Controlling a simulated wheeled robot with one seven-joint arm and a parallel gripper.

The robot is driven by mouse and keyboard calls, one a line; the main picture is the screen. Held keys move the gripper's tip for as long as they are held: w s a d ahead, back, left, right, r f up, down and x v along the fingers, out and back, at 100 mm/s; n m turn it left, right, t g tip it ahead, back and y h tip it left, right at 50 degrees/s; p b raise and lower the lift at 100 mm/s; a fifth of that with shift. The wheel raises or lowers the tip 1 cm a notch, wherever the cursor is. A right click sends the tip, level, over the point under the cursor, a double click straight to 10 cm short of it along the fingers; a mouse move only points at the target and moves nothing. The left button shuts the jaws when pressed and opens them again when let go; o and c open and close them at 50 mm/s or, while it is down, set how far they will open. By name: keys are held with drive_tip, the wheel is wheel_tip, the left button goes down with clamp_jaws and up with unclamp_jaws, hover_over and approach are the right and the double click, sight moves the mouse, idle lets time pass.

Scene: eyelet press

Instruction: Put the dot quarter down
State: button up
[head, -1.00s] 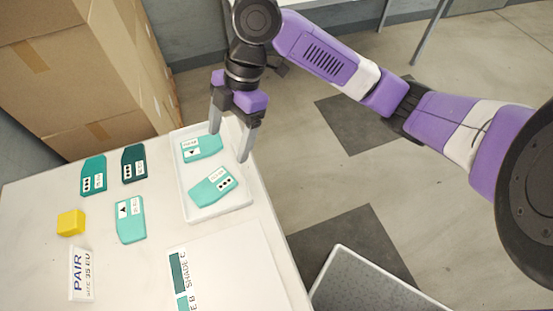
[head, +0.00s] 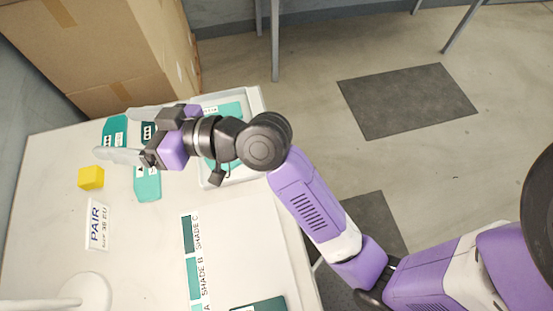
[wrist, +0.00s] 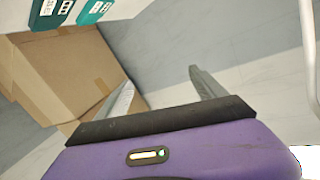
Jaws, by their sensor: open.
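My gripper (head: 114,134) is open above the left part of the table, with its fingers pointing left; nothing shows between the fingers in the wrist view (wrist: 160,92). A teal dot-marked quarter (head: 114,128) and a dark teal dot-marked quarter (head: 148,129) lie at the table's back left, partly behind my gripper. Both also show in the wrist view, teal (wrist: 95,11) and dark teal (wrist: 48,14). A teal quarter (head: 148,185) lies nearer the front. In the white tray (head: 254,97), one teal quarter (head: 233,108) shows; another shows only in part under my wrist.
Cardboard boxes (head: 120,50) stand behind the table. A white round base (head: 88,290) stands front left.

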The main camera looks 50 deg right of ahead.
drive_tip(key=s+d+f+m+h, duration=0.2)
drive_tip(key=s+f, duration=0.1)
drive_tip(key=s, duration=0.2)
drive_tip(key=s+d+f+m+h, duration=0.2)
drive_tip(key=s+f+h, duration=0.1)
drive_tip(key=s, duration=0.3)
drive_tip(key=s+d+f+m+t+h, duration=0.1)
drive_tip(key=s+d+f+m+h, duration=0.1)
drive_tip(key=s+f, duration=0.3)
drive_tip(key=shift+s+d+m+h, duration=0.1)
drive_tip(key=shift+s+m+h, duration=0.3)
drive_tip(key=shift+m, duration=0.1)
drive_tip(key=shift+n+h, duration=0.6)
drive_tip(key=shift+h, duration=0.2)
drive_tip(key=s+d, duration=0.1)
drive_tip(key=s, duration=0.2)
drive_tip(key=s+d, duration=0.2)
drive_tip(key=s, duration=0.2)
drive_tip(key=s+d, duration=0.2)
drive_tip(key=s, duration=0.1)
drive_tip(key=shift+s+f, duration=0.3)
drive_tip(key=shift+f, duration=0.1)
drive_tip(key=s+d+r+n, duration=0.2)
drive_tip(key=s+d+r, duration=0.1)
drive_tip(key=s, duration=0.3)
drive_tip(key=shift+s+n+y, duration=0.2)
drive_tip(key=shift+n+y, duration=0.1)
